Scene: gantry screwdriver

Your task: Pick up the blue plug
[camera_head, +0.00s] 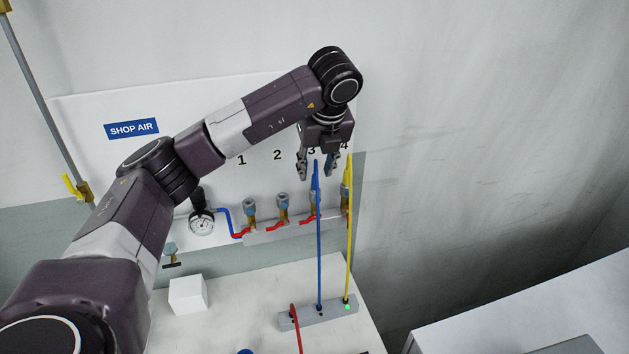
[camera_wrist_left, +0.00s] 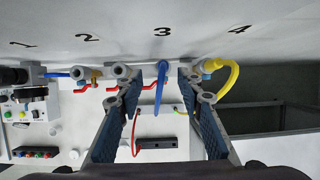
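The blue plug, a slim blue piece, shows at the top of a blue hose (camera_head: 319,240) in the head view, in front of station 3. The hose runs down to a grey block (camera_head: 335,313) on the white bench. My left gripper (camera_head: 316,174) reaches over from the left and points down, with its fingers apart around the blue piece. In the left wrist view the blue plug (camera_wrist_left: 161,78) lies between the two open fingers, with a gap on each side. Its far end near the wall fittings is hard to make out. My right gripper is not in view.
A yellow hose (camera_head: 349,225) stands close to the right at station 4. A manifold (camera_head: 265,234) with red-handled valves runs along the wall, with a gauge (camera_head: 201,223) at its left. A white cube (camera_head: 188,294) and a red hose (camera_head: 297,325) are on the bench.

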